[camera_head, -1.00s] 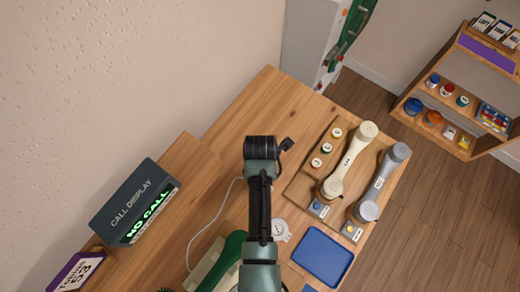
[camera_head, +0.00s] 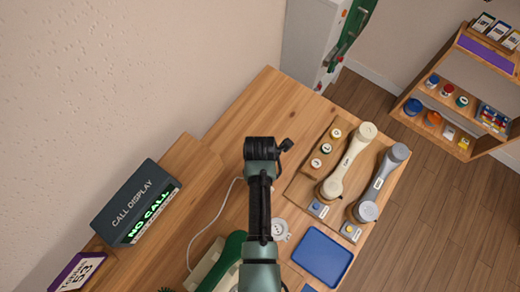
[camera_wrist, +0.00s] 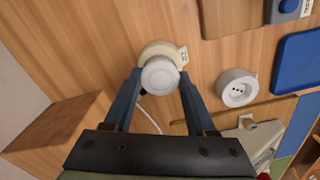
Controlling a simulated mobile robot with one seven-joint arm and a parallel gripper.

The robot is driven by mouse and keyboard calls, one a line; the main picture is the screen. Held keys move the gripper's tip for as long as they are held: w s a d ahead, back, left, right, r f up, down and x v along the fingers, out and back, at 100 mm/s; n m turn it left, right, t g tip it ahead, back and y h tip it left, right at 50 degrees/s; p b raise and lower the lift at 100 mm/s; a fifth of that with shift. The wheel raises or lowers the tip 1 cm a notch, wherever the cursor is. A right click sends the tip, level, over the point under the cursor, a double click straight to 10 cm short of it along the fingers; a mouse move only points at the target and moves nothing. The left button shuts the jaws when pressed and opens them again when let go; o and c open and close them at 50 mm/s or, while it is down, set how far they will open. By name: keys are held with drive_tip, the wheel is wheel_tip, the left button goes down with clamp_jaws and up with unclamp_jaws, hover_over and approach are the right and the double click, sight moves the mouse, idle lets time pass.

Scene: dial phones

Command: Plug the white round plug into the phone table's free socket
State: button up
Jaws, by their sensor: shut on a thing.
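My gripper (camera_wrist: 160,76) is shut on the white round plug (camera_wrist: 160,72), which sits between the fingertips in the wrist view. Behind the plug is a cream round base (camera_wrist: 158,48) with a small label; I cannot tell whether the plug touches it. A pale cord (camera_wrist: 151,114) runs below the plug. To the right, apart from my gripper, a light grey round socket (camera_wrist: 237,87) with dark holes is empty; it also shows in the head view (camera_head: 281,229), beside my arm. My fingers and the plug are hidden in the head view.
A blue tray (camera_head: 322,256) lies near the socket. A cream handset (camera_head: 348,160) and a grey handset (camera_head: 382,182) lie on the right. A call display box (camera_head: 135,203) stands on the left, and a green handset (camera_head: 228,258) is close to my arm. Bare wood (camera_head: 270,100) lies beyond.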

drive_tip(key=shift+f+b, duration=0.5)
drive_tip(key=shift+f, duration=0.25)
drive_tip(key=shift+r, duration=0.1)
drive_tip(key=o, duration=1.3)
drive_tip(key=shift+c, duration=0.2)
drive_tip(key=shift+r, duration=0.1)
wheel_tip(320, 180, up, 13)
